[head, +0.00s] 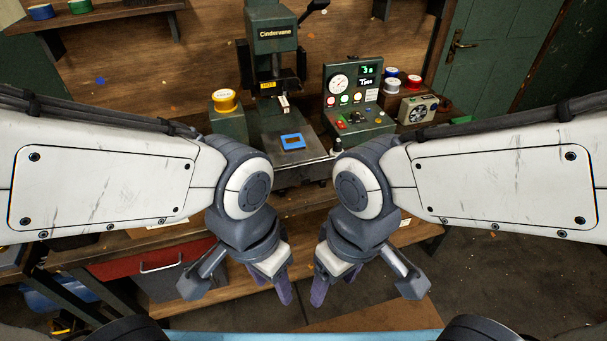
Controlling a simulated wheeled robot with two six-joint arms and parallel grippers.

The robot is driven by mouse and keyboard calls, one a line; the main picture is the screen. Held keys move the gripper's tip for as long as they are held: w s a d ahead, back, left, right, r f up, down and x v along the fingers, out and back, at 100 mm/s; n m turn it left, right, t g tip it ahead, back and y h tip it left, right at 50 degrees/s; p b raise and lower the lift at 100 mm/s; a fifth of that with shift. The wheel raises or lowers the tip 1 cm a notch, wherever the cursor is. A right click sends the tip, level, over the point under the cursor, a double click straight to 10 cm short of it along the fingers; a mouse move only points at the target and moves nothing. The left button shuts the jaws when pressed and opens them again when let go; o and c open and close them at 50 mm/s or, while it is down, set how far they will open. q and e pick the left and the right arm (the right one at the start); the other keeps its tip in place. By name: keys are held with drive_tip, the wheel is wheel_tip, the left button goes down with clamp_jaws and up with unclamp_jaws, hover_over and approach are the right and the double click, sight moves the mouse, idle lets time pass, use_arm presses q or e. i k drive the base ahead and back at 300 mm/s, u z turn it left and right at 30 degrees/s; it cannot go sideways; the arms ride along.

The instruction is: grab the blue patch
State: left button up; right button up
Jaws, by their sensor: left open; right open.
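My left gripper (277,285) hangs low at the centre, in front of and below the press plate. My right gripper (325,284) hangs just to its right at about the same height. Both are open and empty, with fingers pointing down, well apart from the patch.
A control box (352,100) with a dial and buttons stands right of the press. A red drawer (150,265) is below left.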

sight(295, 142)
drive_tip(key=z, duration=0.15)
drive_tip(key=i, duration=1.25)
drive_tip(key=u, duration=0.35)
